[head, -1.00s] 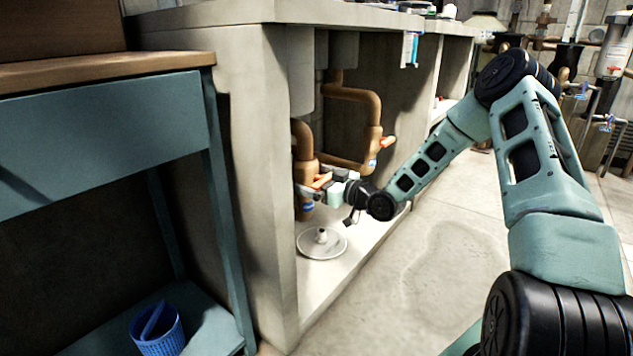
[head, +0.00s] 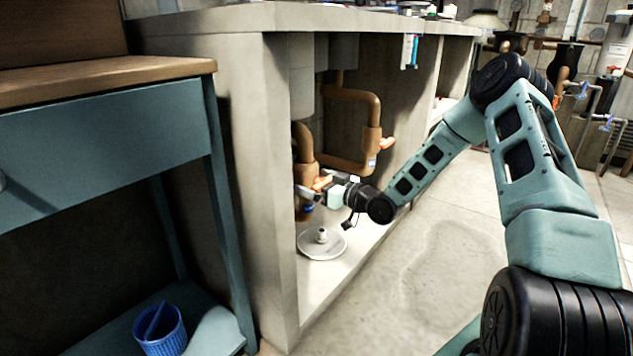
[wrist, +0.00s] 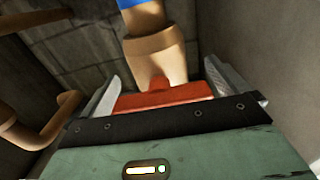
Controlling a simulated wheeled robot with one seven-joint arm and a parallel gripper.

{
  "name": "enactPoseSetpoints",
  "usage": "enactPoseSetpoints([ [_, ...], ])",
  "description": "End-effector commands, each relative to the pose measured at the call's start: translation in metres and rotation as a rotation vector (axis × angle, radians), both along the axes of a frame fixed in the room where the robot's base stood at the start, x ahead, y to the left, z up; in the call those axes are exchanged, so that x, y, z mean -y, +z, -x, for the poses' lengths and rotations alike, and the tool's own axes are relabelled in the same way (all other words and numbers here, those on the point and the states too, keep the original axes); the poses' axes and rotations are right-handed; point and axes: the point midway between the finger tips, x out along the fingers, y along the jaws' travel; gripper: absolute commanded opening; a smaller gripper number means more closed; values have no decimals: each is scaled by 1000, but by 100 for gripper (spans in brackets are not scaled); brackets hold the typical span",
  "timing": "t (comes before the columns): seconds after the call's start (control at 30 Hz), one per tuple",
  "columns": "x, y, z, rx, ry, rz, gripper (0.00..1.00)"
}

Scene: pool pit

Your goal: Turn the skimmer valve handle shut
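A red-orange valve handle (head: 321,183) sits on a brown vertical pipe (head: 304,150) inside the open concrete cabinet. In the wrist view the handle (wrist: 165,94) lies across the space between my fingers, in front of the brown valve body (wrist: 158,57). My gripper (head: 312,188) reaches into the cabinet at the handle. Its fingers (wrist: 172,88) stand wide apart, one on each side of the handle. The left finger looks close to the handle's left end; I cannot tell whether either finger touches it. The handle's near side is partly hidden by my gripper.
A second orange handle (head: 387,144) is on a pipe farther right. A pale round disc (head: 322,244) lies on the cabinet floor below my gripper. The cabinet's front wall (head: 268,190) stands left of the opening. A blue basket (head: 160,335) is at lower left.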

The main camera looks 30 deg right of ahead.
Motion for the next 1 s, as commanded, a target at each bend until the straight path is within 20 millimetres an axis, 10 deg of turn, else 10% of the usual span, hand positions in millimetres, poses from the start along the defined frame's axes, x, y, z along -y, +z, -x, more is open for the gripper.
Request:
enactPoseSetpoints([
  [0.37,5,2,11,-2,-3,1,100],
  [1.0,51,3,139,-2,-4,-2,100],
])
